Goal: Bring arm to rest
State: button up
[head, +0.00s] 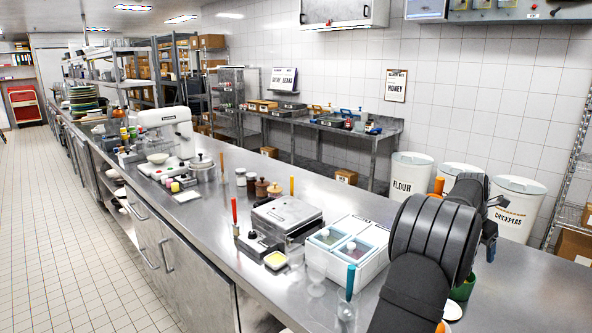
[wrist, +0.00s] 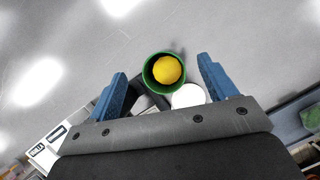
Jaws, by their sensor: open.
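My gripper (wrist: 161,66) is open, with its two blue fingers spread wide in the wrist view. A green cup (wrist: 149,84) holding a round yellow item (wrist: 168,69) shows between and beyond the fingers. I cannot tell how far below the fingers the cup is; nothing is visibly gripped. In the head view my dark arm covers the right foreground. The green cup (head: 463,291) shows there partly hidden behind my arm, standing on the steel counter (head: 535,290).
A white round item (wrist: 188,95) is beside the cup. A white box with two lidded compartments (head: 348,246) stands left of my arm, near a grey-lidded appliance (head: 287,216). White bins (head: 412,174) stand behind the counter. The counter's right end looks mostly clear.

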jog(key=s+a+r, duration=0.9)
jog(key=s+a, duration=0.1)
jog(key=a, duration=0.2)
jog(key=w+a+f, duration=0.1)
jog(key=w+f, duration=0.1)
jog(key=w, duration=0.1)
jog(key=w+a+f, duration=0.2)
jog(key=w+f, duration=0.1)
jog(key=w, duration=0.1)
jog(key=w+a+f, duration=0.2)
jog(key=w, duration=0.1)
jog(key=shift+w+a+f, duration=0.15)
jog(key=shift+a+f, duration=0.05)
jog(key=shift+f, duration=0.9)
jog(key=r, duration=0.2)
jog(key=s+r, duration=0.1)
jog(key=shift+d+r, duration=0.2)
jog(key=shift+d, duration=0.1)
jog(key=s+d+r, duration=0.5)
jog(key=s+d, duration=0.1)
jog(key=d, duration=0.1)
jog(key=shift+s+d+r, duration=0.3)
jog(key=shift+s, duration=0.1)
